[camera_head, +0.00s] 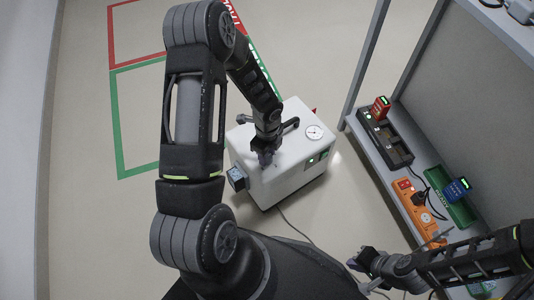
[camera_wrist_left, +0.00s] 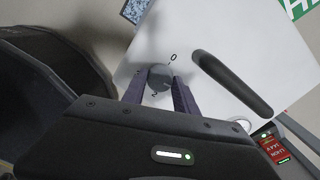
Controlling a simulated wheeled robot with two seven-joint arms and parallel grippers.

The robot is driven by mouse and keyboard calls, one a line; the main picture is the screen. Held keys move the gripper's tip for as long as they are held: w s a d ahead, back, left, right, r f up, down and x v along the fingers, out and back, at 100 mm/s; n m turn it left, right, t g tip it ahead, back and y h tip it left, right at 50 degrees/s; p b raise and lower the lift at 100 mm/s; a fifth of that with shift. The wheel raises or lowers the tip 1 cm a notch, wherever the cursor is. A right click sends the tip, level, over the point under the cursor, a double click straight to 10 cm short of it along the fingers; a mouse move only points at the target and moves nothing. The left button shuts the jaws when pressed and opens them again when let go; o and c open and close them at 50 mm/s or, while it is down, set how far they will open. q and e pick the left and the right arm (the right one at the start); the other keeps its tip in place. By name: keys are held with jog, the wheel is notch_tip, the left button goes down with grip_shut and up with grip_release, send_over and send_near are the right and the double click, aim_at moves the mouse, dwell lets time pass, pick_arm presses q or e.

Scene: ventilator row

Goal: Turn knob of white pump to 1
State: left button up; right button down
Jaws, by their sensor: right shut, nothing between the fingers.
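The white pump (camera_head: 290,170) is a boxy unit on the floor, with a round gauge and dark handles on top. Its grey round knob (camera_wrist_left: 160,77) shows in the left wrist view, with a "0" above it and a "2" below it; I cannot make out a "1". My left gripper (camera_head: 265,160) is down at the pump's top. In the left wrist view its two fingers (camera_wrist_left: 160,88) stand on either side of the knob with no clear gap, so they look shut on it. My right gripper (camera_head: 362,262) is shut and empty, at the lower right, away from the pump.
A grey shelf on the right holds a dark charger tray (camera_head: 387,138), an orange power strip (camera_head: 420,212) and a green tray (camera_head: 449,195). A cable runs over the floor from the pump. Red and green floor markings lie behind it. A black handle (camera_wrist_left: 232,83) rises beside the knob.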

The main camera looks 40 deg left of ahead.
pick_arm(q)
jog(key=o, duration=0.5)
jog(key=shift+c, duration=0.2)
notch_tip(320, 180, up, 8)
jog(key=p, duration=0.2)
jog(key=shift+p, duration=0.35)
jog(key=shift+f, duration=0.1)
